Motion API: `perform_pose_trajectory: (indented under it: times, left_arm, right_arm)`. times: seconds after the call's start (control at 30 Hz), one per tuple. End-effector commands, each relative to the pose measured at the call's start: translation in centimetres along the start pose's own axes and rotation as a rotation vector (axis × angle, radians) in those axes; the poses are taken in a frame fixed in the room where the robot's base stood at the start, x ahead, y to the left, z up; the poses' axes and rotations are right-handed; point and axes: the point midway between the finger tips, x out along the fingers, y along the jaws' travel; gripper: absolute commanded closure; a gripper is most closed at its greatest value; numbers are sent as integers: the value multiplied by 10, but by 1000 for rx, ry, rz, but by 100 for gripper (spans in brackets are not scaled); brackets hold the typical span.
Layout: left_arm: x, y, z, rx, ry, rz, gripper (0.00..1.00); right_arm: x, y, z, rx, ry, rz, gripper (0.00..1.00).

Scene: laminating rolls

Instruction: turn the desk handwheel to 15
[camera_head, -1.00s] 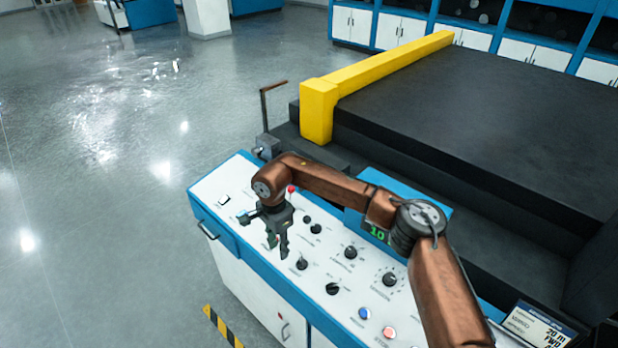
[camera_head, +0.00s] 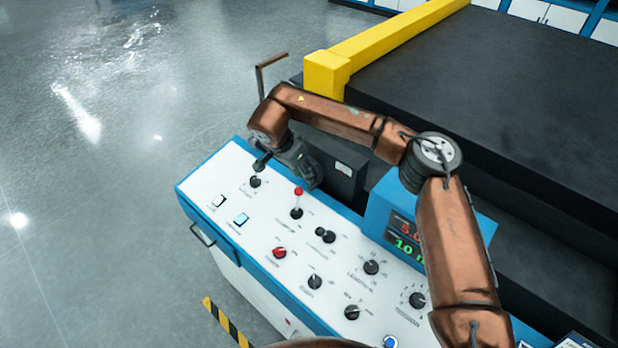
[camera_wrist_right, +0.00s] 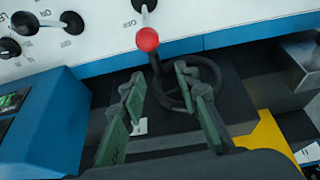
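The desk handwheel is a black ring with spokes (camera_wrist_right: 208,88) on a dark housing in the right wrist view. In the head view it is mostly hidden behind my right gripper (camera_head: 308,178), at the desk's far edge beside the dark box (camera_head: 338,178). In the right wrist view my right gripper (camera_wrist_right: 160,76) has its two green-padded fingers apart, with the wheel's near part between and under them. I cannot tell whether they touch it. The display (camera_head: 404,238) shows red digits starting with 5 and a green 10, partly covered by my arm. My left gripper is out of view.
Several black knobs and buttons cover the white desk top (camera_head: 330,262). The yellow beam (camera_head: 392,38) and black machine bed lie behind.

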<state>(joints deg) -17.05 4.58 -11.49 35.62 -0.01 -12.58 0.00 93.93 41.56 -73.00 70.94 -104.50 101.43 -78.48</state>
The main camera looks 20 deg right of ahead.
Motion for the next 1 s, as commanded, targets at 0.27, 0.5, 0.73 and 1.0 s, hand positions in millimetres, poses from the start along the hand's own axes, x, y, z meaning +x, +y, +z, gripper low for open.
perform_pose_trajectory:
  times: [0.27,0.5,0.73,1.0]
  left_arm:
    - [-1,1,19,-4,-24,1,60]
    - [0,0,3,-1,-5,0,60]
    - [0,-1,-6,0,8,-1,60]
    - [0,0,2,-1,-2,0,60]
  right_arm:
    - [48,8,-5,13,-3,7,70]
    - [67,7,-4,12,-3,4,70]
    - [68,6,-4,10,-3,4,70]
    - [68,5,-3,9,-3,3,86]
